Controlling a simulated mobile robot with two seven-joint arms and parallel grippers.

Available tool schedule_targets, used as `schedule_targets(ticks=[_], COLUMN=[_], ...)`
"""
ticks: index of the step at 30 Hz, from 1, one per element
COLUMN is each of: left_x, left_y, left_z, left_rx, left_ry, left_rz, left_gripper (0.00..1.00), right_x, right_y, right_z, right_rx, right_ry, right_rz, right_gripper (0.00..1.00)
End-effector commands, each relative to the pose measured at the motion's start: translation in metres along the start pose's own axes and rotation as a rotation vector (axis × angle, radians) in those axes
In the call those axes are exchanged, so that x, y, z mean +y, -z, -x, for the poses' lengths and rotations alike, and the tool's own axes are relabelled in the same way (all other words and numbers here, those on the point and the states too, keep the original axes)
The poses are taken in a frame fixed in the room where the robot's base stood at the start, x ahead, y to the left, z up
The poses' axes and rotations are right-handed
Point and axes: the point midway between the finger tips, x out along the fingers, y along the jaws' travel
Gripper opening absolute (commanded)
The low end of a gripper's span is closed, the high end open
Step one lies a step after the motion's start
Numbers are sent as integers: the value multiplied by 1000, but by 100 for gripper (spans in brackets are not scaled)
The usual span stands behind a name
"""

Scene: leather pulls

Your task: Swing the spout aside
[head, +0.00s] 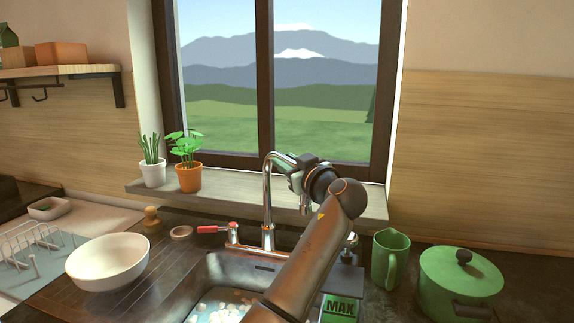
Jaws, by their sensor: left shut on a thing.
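The chrome spout (268,195) rises from the tap base behind the sink and arches over to the right. My left gripper (296,172) is at the outer, downward end of the arch and is shut on the spout. The gripper's body and wrist hide part of that end; a short piece of the spout's tip shows just below. The red-handled lever (213,229) points left from the tap base. My right gripper is not in view.
The sink (228,268) holds pale contents; my left arm crosses over its right side. A white bowl (108,262) stands to the left. A green jug (390,258) and a lidded green pot (460,285) stand to the right. Potted plants (188,178) sit on the windowsill behind.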

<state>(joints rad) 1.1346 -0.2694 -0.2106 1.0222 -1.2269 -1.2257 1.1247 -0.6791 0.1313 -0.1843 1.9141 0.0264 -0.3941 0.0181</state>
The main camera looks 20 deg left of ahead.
Motion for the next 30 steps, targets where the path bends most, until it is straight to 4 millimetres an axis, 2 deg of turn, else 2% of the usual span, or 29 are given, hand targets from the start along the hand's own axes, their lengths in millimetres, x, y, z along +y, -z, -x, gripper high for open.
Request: schedule_targets(ticks=[13, 14, 18, 21, 30], left_x=[0, 0, 0, 0, 0], left_y=[0, 0, 0, 0, -1], left_z=[0, 0, 0, 0, 3], left_rx=[0, 0, 0, 0, 1], left_ry=[7, 7, 7, 6, 4], left_rz=[2, 2, 2, 1, 1], left_gripper=[0, 34, 50, 59, 59], right_x=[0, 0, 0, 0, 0], right_y=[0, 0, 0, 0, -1], right_z=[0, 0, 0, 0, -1], right_rx=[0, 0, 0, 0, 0], right_ry=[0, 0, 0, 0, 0], right_rz=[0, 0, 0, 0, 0], right_gripper=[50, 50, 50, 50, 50])
